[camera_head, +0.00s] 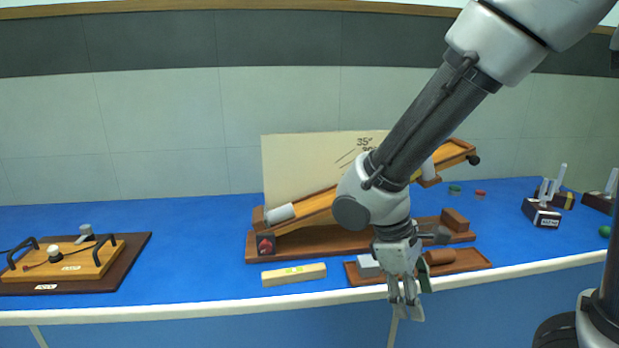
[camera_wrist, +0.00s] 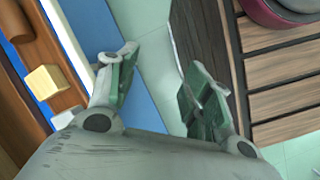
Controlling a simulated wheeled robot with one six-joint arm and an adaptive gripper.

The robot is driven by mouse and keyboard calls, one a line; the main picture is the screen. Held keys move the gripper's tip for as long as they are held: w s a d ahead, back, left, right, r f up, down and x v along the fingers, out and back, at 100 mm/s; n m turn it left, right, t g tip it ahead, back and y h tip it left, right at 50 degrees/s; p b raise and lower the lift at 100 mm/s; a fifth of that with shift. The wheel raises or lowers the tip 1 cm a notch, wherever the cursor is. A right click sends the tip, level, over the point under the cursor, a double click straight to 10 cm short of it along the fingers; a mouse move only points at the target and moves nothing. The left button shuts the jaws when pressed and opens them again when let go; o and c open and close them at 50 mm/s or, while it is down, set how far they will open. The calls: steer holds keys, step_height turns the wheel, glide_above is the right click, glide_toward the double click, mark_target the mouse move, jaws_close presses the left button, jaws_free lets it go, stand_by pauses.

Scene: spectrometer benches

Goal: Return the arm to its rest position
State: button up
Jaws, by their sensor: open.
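My gripper (camera_head: 405,300) hangs from my arm at the front edge of the blue table (camera_head: 190,255), in front of a brown tray, in the head view. In the wrist view my gripper (camera_wrist: 160,85) has its two green-padded fingers apart, with nothing between them. Behind the fingers are a strip of blue and pale floor tiles. My arm comes in from the upper right and hides part of the ramp and of the tray.
The brown tray (camera_head: 470,262) holds a grey block and a brown cylinder. A wooden ramp (camera_head: 320,211) stands behind it. A pale wooden bar (camera_head: 293,274) lies to its left. A handled board (camera_head: 65,262) is at left, tuning forks (camera_head: 543,212) at right. Blue table is bare at centre left.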

steer(key=s+d+r+m+t+y, duration=0.2)
steer(key=d+r+m, duration=0.3)
steer(key=d+r, duration=0.3)
steer(key=s+d+r+m+t+y, duration=0.2)
steer(key=d+r+m, duration=0.4)
steer(key=d, duration=0.3)
steer(key=shift+s+d+r+t, duration=0.2)
steer(key=shift+r+t, duration=0.5)
steer(key=shift+r, duration=0.15)
